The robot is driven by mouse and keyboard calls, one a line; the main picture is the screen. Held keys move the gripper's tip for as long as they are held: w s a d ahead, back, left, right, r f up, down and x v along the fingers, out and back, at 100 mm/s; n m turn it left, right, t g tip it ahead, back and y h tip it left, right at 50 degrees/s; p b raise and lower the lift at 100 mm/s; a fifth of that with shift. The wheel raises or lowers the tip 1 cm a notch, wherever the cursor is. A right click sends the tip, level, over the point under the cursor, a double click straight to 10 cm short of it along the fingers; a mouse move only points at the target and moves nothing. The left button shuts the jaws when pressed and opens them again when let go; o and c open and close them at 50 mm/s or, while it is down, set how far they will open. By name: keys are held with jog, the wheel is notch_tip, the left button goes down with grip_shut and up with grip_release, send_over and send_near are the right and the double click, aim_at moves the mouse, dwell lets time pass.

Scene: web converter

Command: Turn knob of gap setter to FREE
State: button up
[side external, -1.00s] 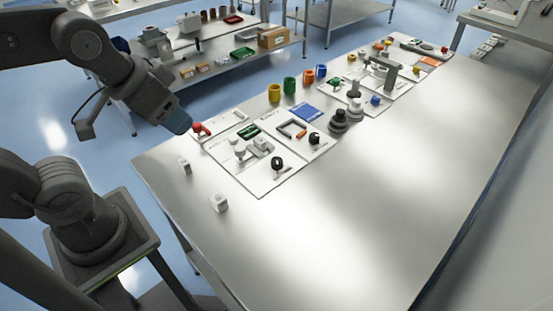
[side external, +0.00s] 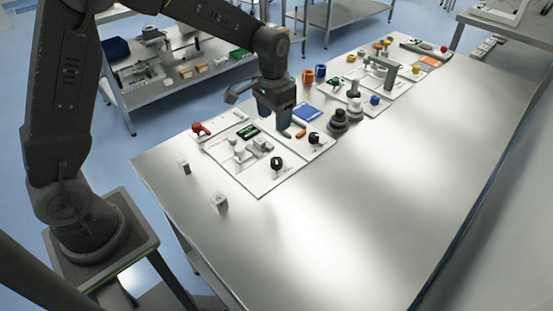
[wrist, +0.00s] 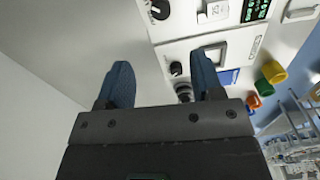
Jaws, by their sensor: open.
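The name "gap setter" cannot be read on any panel. Two black knobs stand on white panels. One black knob (side external: 277,163) is on the nearer panel, and the other (side external: 314,138) is on the panel behind it. In the wrist view the nearer knob (wrist: 160,8) is at the top edge, and the other knob (wrist: 176,68) shows between my fingers, beyond them. Their pointer settings are too small to read. My gripper (wrist: 165,82) is open and empty, with blue fingers spread. In the side view my gripper (side external: 278,122) hangs above the panels, left of the second knob.
Dark stacked round pieces (side external: 338,120) stand right of the second panel. Orange (side external: 308,77) and blue cups stand behind.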

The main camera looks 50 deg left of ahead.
aim_at(276, 160)
jog(key=f, duration=1.5)
jog(key=shift+w+f, duration=0.1)
jog(key=shift+w, duration=0.3)
jog(key=c, duration=0.9)
